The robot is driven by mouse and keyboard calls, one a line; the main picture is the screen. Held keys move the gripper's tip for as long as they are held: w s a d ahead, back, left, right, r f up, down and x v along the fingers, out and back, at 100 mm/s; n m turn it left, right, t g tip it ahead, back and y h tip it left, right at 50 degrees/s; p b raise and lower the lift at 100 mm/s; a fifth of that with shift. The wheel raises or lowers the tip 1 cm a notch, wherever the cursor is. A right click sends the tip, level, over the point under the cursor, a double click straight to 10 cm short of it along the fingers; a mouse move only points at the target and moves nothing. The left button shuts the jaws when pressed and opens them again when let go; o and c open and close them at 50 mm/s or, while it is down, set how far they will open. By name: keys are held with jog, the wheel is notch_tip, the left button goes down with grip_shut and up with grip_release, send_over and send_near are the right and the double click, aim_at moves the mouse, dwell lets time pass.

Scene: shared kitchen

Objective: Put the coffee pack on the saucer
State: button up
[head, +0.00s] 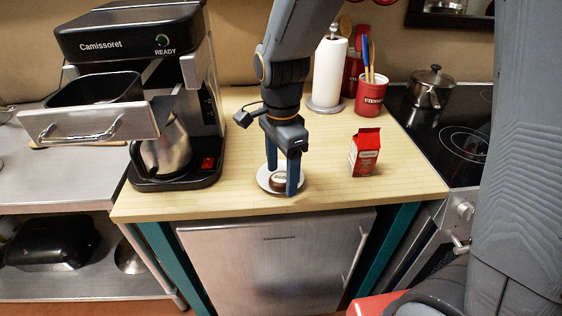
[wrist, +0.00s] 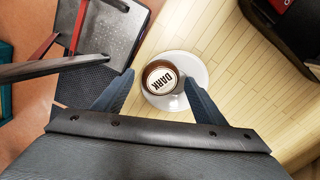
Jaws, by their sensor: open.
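A small round brown pack (wrist: 161,79) with a white label reading DARK, which I take as the coffee pack, lies on the saucer, off its centre in the wrist view. The same pack (head: 278,179) shows between my fingers in the head view. The white saucer (wrist: 199,68) rests on the wooden counter; its rim also shows in the head view (head: 262,180). My gripper (head: 282,182) is open, pointing down over the saucer. In the wrist view its fingers (wrist: 159,77) stand on either side of the pack, with visible gaps.
A red carton (head: 365,153) stands right of the saucer. The coffee machine (head: 140,100) is on the left, with a metal jug. A paper towel roll (head: 328,75) and red utensil pot (head: 371,95) stand behind. The counter's front edge is close to the saucer.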

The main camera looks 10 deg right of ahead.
aim_at(282, 178)
notch_tip(282, 178, up, 13)
jog(key=b, duration=0.1)
jog(key=shift+b, duration=0.4)
